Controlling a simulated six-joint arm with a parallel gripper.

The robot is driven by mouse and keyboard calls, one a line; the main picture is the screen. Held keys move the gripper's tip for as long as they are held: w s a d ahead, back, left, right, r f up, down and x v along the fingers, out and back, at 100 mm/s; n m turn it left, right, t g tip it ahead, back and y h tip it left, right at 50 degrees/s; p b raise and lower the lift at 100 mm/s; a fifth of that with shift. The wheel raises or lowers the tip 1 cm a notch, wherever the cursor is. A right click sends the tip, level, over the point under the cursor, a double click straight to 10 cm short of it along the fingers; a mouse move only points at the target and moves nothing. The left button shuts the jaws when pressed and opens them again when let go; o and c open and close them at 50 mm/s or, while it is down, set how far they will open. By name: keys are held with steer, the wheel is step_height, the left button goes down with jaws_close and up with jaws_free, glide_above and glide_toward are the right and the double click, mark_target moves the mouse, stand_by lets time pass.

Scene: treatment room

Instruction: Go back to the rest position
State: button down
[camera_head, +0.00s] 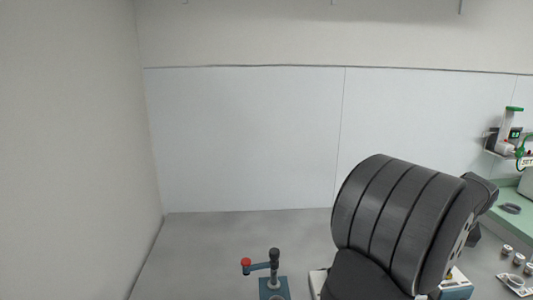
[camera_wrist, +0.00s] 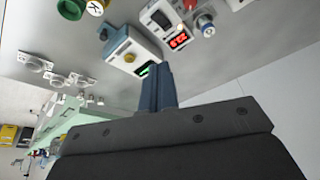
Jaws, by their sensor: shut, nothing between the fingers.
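My gripper (camera_wrist: 155,72) shows in the wrist view as two dark blue fingers pressed together, with nothing between them. Its dark body fills the lower part of that view. The fingertips appear in front of a pale device with a yellow knob (camera_wrist: 127,58) and a small green display; I see no contact with it, but cannot judge the gap. In the head view my dark grey arm fills the lower right, and the fingers are hidden.
A blue stand with a red knob (camera_head: 246,262) is left of my arm. The grey surface (camera_head: 200,250) at left is clear.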

steer(key=shift+t, duration=0.4)
steer(key=shift+s+a+r, duration=0.35)
steer(key=shift+s+r, duration=0.4)
steer(key=shift+s, duration=0.05)
steer(key=shift+s+a+r, duration=0.35)
steer(key=shift+s+r, duration=0.4)
